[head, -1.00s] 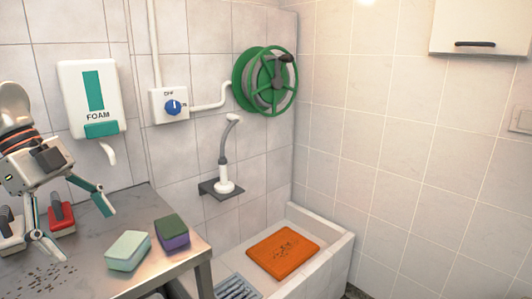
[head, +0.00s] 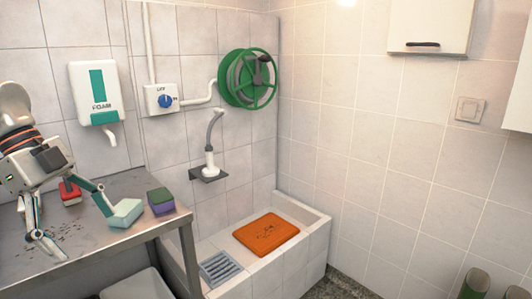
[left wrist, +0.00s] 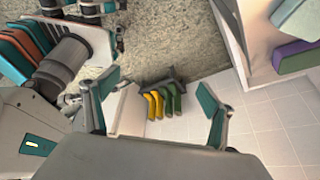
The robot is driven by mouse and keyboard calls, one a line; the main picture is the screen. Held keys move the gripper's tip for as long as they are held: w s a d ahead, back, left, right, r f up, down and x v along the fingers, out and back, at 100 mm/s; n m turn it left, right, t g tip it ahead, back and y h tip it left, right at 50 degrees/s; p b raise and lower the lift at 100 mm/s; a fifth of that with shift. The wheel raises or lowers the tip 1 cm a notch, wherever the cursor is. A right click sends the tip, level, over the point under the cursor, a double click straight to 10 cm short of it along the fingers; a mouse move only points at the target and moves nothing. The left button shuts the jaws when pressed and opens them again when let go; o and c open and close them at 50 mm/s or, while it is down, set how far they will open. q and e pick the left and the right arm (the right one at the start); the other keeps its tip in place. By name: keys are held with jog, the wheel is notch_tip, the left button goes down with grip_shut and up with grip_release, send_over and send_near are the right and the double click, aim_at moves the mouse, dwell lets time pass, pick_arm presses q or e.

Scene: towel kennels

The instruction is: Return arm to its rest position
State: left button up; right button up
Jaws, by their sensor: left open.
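My left gripper (head: 80,230) is at the left of the head view, fingers spread and nothing between them. It overlaps the metal table in the picture. In the left wrist view its two fingers (left wrist: 157,98) stand apart over the floor, with the table edge off to the right. My right gripper is in neither view.
The metal table (head: 100,252) holds a pale green sponge (head: 126,212), a purple-green sponge (head: 160,201) and a red brush (head: 69,192). An orange towel (head: 266,233) lies on the tiled basin (head: 317,224). Yellow and green items (left wrist: 165,101) show beyond my fingers.

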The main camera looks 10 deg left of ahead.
pick_arm(q)
notch_tip(320, 180, down, 26)
jog(key=s+d+n+t+h+p, duration=0.1)
jog(key=s+n+t+h+p, duration=0.15)
jog(key=n+t+p, duration=0.75)
jog(key=s+d+f+n+y+b, duration=0.1)
jog(key=s+d+f+n+y, duration=0.2)
jog(key=s+d+f, duration=1)
jog(key=d+f+y, duration=0.2)
jog(key=d, duration=0.2)
jog(key=shift+s+d+f+n+b, duration=0.25)
jog(key=shift+s+d+n+b, duration=0.05)
jog(key=shift+s+d, duration=0.05)
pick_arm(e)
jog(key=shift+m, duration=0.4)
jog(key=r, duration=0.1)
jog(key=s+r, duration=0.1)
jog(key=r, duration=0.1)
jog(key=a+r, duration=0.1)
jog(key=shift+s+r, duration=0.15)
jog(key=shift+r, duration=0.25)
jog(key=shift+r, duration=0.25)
